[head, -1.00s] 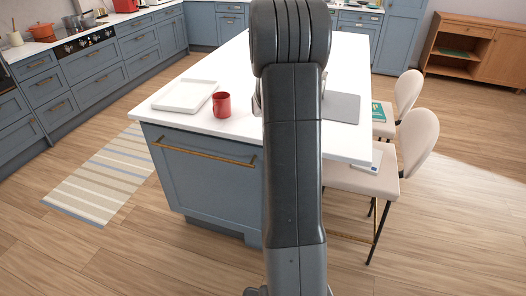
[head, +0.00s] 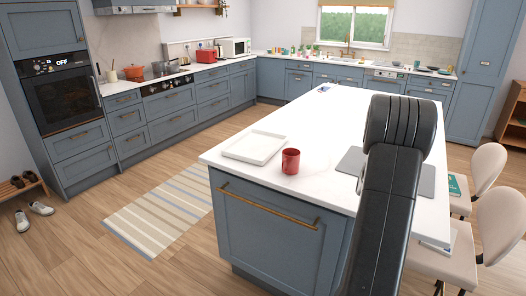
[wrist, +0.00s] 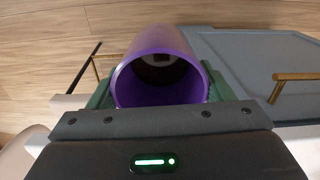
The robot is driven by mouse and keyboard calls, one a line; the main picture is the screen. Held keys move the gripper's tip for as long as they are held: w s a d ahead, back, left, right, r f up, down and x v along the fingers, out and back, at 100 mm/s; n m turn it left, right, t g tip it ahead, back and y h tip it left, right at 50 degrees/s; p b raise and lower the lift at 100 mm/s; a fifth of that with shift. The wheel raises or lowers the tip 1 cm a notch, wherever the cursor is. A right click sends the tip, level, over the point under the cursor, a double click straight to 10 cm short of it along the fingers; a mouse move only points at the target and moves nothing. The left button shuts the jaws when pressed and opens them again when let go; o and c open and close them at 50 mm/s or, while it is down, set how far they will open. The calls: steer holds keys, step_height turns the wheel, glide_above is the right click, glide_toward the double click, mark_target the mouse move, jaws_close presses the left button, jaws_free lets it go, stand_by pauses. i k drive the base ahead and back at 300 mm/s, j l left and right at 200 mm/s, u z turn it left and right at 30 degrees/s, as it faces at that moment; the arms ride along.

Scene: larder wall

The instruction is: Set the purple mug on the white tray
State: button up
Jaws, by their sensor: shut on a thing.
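The purple mug (wrist: 190,55) shows in the wrist view, its open mouth turned toward the camera. My gripper (wrist: 158,85) is shut on it, with a green finger pad on each side. In the head view the mug is hidden behind my arm. The white tray (head: 246,156) lies flat and empty on the near left part of the white island top. It is to the left of my arm in the head view, and the mug is apart from it.
A red mug (head: 290,161) stands on the island (head: 320,130) just right of the tray. A grey mat (head: 427,180) lies partly behind my arm. Pale chairs (head: 487,170) stand along the right side. A striped rug (head: 160,210) and open floor lie to the left.

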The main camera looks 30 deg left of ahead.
mark_target(247, 149)
steer(key=j+z, duration=0.1)
steer(key=j, duration=0.4)
steer(key=j+z, duration=0.1)
steer(key=j, duration=0.45)
steer(key=k+j+z, duration=0.15)
steer(key=j, duration=0.35)
steer(key=j+z, duration=0.1)
steer(key=j, duration=0.45)
steer(key=k+j+z, duration=0.1)
steer(key=j, duration=0.4)
steer(key=k+j+z, duration=0.1)
steer(key=j, duration=0.4)
